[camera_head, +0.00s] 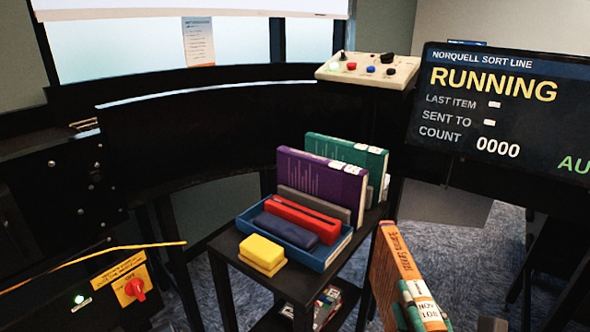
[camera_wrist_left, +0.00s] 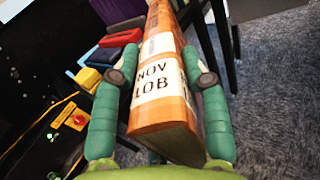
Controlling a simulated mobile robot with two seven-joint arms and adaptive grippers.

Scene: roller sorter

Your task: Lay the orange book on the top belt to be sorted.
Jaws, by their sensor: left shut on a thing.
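The orange book (camera_head: 390,265) stands on edge in front of me, at the lower right of the head view, to the right of the small black table. White labels and the letters "NOV LOB" show on its near end. My left gripper (camera_head: 417,303) is shut on this end, with a green finger on each side. In the left wrist view the book (camera_wrist_left: 160,118) fills the space between the fingers of my left gripper (camera_wrist_left: 161,76) and points away from me. I cannot pick out the top belt for certain among the dark machinery. My right gripper is not in view.
The small black table (camera_head: 236,268) holds a blue tray (camera_head: 335,250), a yellow block (camera_head: 261,254), and purple (camera_head: 318,184) and green (camera_head: 368,160) books. A dark curved structure (camera_head: 200,130) runs behind it. A control box (camera_head: 368,70) and a "RUNNING" screen (camera_head: 500,110) stand farther right.

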